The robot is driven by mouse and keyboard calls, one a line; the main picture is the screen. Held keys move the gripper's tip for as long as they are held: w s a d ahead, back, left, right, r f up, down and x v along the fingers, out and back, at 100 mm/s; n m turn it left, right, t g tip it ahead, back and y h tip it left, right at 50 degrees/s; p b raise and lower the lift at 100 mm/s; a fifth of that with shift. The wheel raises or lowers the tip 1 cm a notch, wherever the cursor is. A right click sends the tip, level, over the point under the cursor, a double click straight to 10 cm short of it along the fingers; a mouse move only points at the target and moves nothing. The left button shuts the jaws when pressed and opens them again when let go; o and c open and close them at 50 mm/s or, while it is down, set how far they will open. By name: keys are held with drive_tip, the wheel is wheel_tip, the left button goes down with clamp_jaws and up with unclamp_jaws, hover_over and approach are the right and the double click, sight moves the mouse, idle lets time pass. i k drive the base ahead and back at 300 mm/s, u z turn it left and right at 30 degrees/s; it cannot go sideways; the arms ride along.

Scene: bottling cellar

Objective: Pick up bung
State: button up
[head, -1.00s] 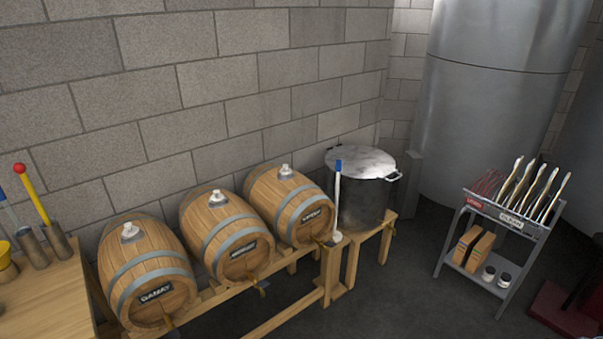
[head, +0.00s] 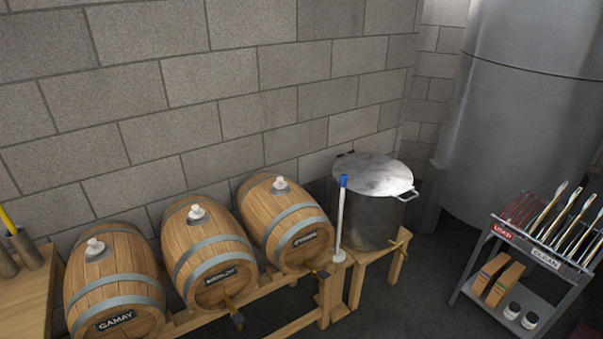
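Three wooden barrels lie in a row on a wooden stand, each with a white bung on top. The left barrel (head: 115,285), labelled GAMAY, has its bung (head: 95,246). The middle barrel (head: 205,250), whose label seems to read MERLOT, has its bung (head: 197,212). The right barrel (head: 283,222), its label too small to read surely, has its bung (head: 280,183). All three bungs appear seated in light grey collars. My gripper is not in the head view.
A metal pot (head: 372,215) with a lid stands right of the barrels. A blue-topped white rod (head: 341,220) stands upright before it. A grey cart (head: 530,260) with USED and CLEAN racks is at the right. A wooden table (head: 30,300) is at the left.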

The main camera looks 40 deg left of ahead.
sight(280, 183)
drive_tip(key=z, duration=0.05)
drive_tip(key=i, duration=2.3)
drive_tip(key=u, duration=5.8)
drive_tip(key=i, duration=0.1)
drive_tip(key=z, duration=2.9)
drive_tip(key=i, duration=1)
drive_tip(key=u, duration=0.05)
